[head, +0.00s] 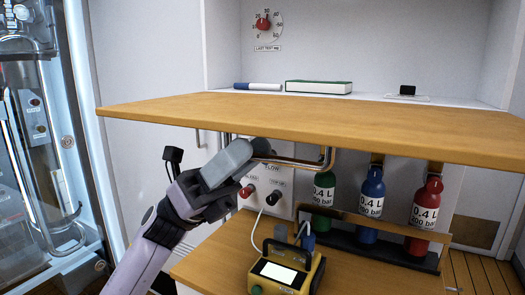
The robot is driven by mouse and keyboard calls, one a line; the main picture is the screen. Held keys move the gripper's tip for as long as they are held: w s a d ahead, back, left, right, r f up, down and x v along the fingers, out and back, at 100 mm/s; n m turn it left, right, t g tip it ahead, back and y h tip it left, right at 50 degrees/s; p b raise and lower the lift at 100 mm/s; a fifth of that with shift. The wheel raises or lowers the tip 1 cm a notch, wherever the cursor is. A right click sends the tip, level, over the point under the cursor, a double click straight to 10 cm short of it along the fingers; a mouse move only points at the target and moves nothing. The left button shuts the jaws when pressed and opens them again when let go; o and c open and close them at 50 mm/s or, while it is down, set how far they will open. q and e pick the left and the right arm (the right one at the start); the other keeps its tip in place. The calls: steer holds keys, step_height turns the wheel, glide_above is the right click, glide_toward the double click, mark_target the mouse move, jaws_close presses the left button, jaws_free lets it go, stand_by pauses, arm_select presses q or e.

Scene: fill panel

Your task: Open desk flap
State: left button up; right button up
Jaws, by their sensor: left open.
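The desk flap appears to be the wide wooden board (300,113), which lies level across the middle of the head view. A metal bar handle (300,164) hangs under its front part. My left gripper (258,152) is open, just below the board and at the left end of the handle. I cannot tell whether its fingers touch the handle or are around it. My gripper hides that end of the handle and part of the panel behind. My right gripper is not in view.
Below, a lower wooden surface (205,258) carries a yellow device (285,272) with a cable. Green (324,192), blue (371,200) and red (425,206) bottles stand in a rack. A panel (268,190) with knobs is behind. A pen (257,87) and a box (318,87) lie above.

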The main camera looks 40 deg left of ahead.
arm_select(q)
steer(key=shift+s+a+f, duration=0.15)
steer(key=shift+s+a, duration=0.05)
steer(key=shift+f, duration=0.1)
steer(key=b+v, duration=0.7)
steer(key=v, duration=0.1)
steer(key=shift+a+b, duration=0.15)
steer(key=shift+b, duration=0.2)
stand_by(0.3)
